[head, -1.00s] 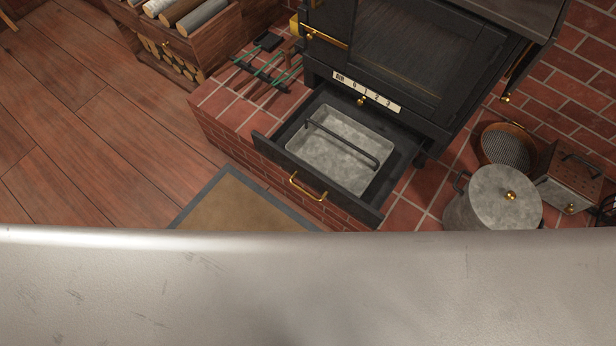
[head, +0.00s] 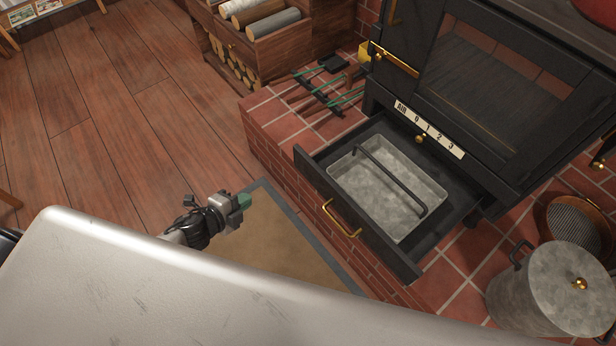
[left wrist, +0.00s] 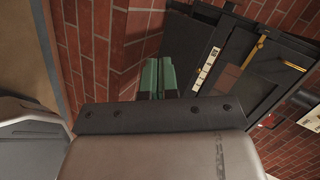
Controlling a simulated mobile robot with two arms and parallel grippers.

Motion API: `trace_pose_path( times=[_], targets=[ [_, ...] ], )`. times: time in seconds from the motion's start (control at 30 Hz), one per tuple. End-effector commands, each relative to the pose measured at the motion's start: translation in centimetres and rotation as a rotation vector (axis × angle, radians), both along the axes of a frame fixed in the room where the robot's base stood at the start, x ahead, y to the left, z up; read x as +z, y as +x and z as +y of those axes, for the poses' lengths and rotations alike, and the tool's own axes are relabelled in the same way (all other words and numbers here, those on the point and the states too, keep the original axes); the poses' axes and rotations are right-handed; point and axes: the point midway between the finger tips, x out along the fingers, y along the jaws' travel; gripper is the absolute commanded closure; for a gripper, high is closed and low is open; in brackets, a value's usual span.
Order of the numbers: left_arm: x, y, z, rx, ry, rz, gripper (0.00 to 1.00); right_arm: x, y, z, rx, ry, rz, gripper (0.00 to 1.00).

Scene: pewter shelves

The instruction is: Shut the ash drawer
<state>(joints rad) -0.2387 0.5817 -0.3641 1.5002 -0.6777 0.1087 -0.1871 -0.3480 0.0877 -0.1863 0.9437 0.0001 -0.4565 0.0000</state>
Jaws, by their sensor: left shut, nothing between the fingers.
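The ash drawer (head: 312,172) is pulled out from the bottom of the black stove. It has a black front with a brass handle (head: 341,219). A grey metal ash pan (head: 362,185) with a dark bar handle lies inside it. My left gripper (head: 244,201) shows at the left in the head view, above the mat and apart from the drawer front. Its green fingertips are together with nothing between them. They also show in the left wrist view (left wrist: 157,78), with the stove beyond. My right gripper is not in view.
The stove (head: 470,80) stands on a raised brick hearth (head: 262,118). Fire tools (head: 335,90) lie left of the drawer. A lidded metal bucket (head: 555,290) stands at the right. A log box (head: 262,40) is at the back. Wooden floor at the left is clear.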

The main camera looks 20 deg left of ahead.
Motion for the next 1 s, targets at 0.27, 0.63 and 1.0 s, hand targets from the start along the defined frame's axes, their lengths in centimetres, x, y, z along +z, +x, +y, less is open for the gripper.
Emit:
trace_pose_path(
  times=[0.27,0.63,1.0],
  targets=[
    [5.6,0.8,-4.2,-0.316,0.15,-0.239,1.0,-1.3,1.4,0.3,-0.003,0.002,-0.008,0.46],
    [4.3,5.3,-7.6,-0.319,0.15,-0.247,1.0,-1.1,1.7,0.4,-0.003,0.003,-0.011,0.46],
    [2.9,10.5,-11.4,-0.319,0.15,-0.244,1.0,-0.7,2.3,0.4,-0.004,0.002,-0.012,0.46]
  ],
)
